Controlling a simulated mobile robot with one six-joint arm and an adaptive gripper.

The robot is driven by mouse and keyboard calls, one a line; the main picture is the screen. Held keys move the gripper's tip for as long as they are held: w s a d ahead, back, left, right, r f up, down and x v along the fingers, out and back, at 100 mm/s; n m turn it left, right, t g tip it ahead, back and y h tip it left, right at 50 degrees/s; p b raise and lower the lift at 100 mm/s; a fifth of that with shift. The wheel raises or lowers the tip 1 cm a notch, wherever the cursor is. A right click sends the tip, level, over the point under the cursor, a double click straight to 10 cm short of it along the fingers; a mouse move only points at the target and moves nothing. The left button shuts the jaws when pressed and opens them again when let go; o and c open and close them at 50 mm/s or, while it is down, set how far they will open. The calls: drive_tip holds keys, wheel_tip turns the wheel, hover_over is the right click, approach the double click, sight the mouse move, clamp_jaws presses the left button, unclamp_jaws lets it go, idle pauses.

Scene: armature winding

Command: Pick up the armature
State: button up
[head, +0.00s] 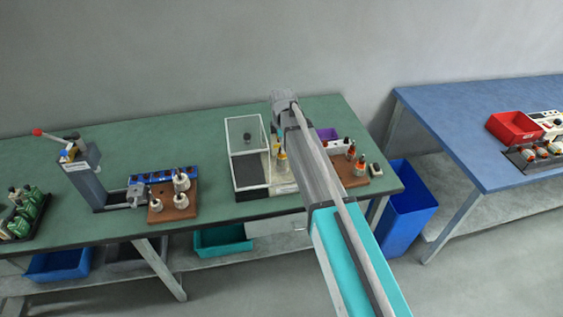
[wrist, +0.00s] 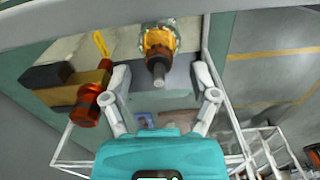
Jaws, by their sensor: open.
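An armature (wrist: 158,42) with a yellow-orange winding and a grey shaft shows at the top middle of the wrist view. Its shaft points toward my gripper (wrist: 164,88), which is open, with one finger on each side and nothing between the fingertips. The armature lies just beyond the fingertips, and I see no contact. A second, red-copper armature (wrist: 88,105) is left of the left finger by a brown wooden block. In the head view, a small yellow-topped part (head: 281,158) stands left of my arm; my arm hides most of my gripper there.
A clear-walled case (head: 248,140) stands on the green bench (head: 215,122), left of my arm. A wooden board (head: 352,181) with copper-topped parts is to its right. A press with a red-knobbed lever (head: 82,175) stands at the left. Bare bench top lies behind the case.

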sight(282, 156)
drive_tip(key=shift+f+b, duration=0.8)
drive_tip(key=shift+f, duration=0.35)
drive_tip(key=shift+c, duration=0.2)
clamp_jaws()
